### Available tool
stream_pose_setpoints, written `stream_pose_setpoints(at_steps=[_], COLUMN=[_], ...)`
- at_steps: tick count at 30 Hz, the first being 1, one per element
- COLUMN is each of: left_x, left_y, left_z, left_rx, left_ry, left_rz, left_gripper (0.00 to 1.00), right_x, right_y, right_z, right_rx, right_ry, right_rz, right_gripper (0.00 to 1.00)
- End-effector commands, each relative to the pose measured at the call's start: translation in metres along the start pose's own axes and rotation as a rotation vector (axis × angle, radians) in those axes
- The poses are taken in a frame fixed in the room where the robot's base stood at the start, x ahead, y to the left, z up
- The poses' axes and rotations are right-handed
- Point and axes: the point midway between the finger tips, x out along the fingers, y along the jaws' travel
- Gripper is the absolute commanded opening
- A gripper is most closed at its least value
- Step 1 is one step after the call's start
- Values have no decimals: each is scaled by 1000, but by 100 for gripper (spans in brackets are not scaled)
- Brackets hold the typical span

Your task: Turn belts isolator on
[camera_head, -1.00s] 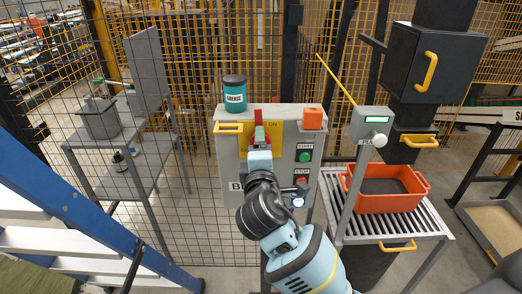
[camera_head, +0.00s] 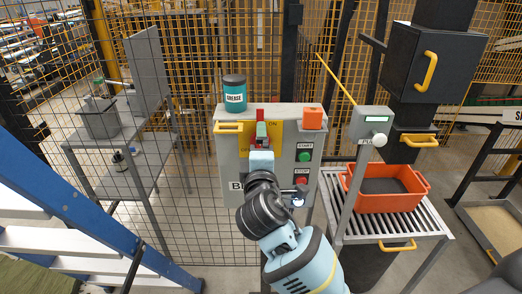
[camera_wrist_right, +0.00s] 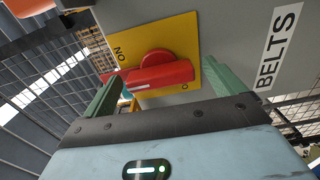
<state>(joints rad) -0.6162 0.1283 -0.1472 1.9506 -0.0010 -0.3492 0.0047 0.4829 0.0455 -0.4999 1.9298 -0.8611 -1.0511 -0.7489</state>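The belts isolator's red handle (camera_wrist_right: 160,75) sits on a yellow plate (camera_wrist_right: 183,32) with ON lettering on its left in the right wrist view. A BELTS label (camera_wrist_right: 277,47) is on the grey panel beside it. My right gripper (camera_wrist_right: 161,82) is open, its green fingers on either side of the handle, with narrow gaps showing. In the head view, the handle (camera_head: 260,114) points upright, and my right gripper (camera_head: 262,132) is in front of its lower part, hiding some of the plate and panel lettering. My left gripper is not in view.
The grey control box (camera_head: 228,158) has a green START button (camera_head: 304,157) and a red STOP button (camera_head: 301,181) at its right. A grease tin (camera_head: 234,95) and an orange block (camera_head: 312,118) are on top. A blue ladder (camera_head: 75,215) stands left.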

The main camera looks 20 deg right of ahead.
Motion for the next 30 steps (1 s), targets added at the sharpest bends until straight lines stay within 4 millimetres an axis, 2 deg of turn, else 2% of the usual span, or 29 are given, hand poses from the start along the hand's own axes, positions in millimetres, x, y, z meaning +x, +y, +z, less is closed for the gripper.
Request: stream_pose_setpoints(at_steps=[8, 21, 30], left_x=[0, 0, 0], left_y=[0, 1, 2], left_z=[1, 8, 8], left_rx=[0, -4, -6], left_ry=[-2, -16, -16], left_rz=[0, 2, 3], left_gripper=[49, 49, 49], right_x=[-6, -68, -79], right_y=[0, -1, 0], right_z=[0, 0, 0], right_rx=[-1, 1, -1], right_ry=[1, 1, 0], right_rz=[1, -1, 0], right_gripper=[95, 95, 95])
